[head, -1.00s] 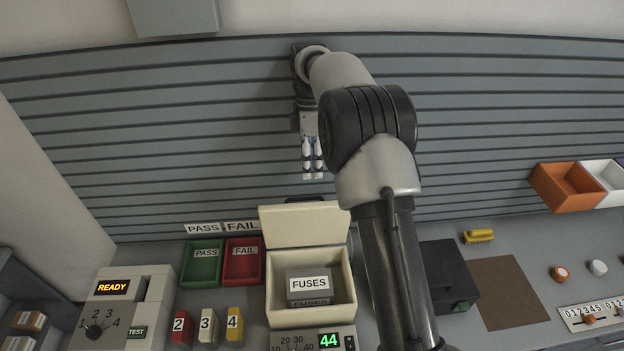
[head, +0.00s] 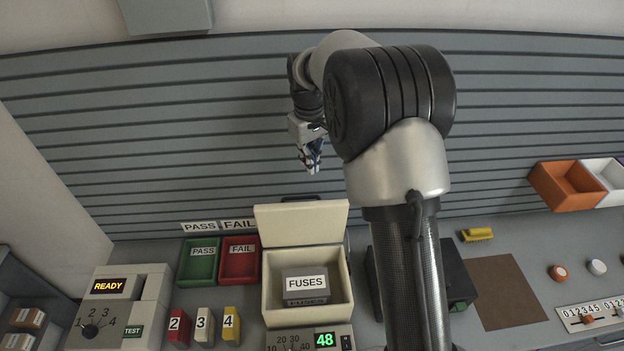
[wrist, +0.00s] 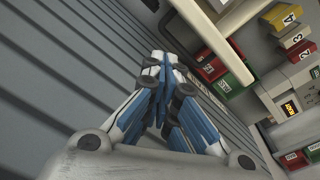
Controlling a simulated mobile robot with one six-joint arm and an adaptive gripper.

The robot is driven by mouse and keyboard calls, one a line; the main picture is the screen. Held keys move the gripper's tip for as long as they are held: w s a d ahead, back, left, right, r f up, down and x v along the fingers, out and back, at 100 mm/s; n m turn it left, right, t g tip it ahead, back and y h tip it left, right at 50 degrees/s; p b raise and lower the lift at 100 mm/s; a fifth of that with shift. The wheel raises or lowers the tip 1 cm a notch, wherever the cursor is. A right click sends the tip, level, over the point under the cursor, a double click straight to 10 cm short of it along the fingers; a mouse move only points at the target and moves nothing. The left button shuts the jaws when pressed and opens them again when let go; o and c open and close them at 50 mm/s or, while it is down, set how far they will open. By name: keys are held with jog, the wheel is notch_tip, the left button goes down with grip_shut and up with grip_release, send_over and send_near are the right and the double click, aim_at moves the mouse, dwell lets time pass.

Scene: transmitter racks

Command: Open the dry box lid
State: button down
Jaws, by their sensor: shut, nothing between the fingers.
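The dry box (head: 272,308) is a cream box on the bench in the head view. Its lid (head: 301,223) stands up at its back edge, so the box is open. A grey block labelled FUSES (head: 306,284) sits inside. My gripper (head: 311,167) is shut and empty, above and behind the raised lid, in front of the slatted wall. In the wrist view the blue and white fingers of my gripper (wrist: 165,62) are together with nothing between them.
Green PASS (head: 199,265) and red FAIL (head: 240,264) trays stand left of the box. A meter reading 48 (head: 325,340) is in front of it. Numbered blocks (head: 204,325) stand at front left. A black box (head: 458,270) is partly hidden behind my arm.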

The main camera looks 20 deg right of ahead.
notch_tip(320, 180, down, 10)
jog(key=w+m+t, duration=0.1)
jog(key=m, duration=0.5)
jog(key=shift+w+d+t+p, duration=0.3)
jog(key=shift+w, duration=0.05)
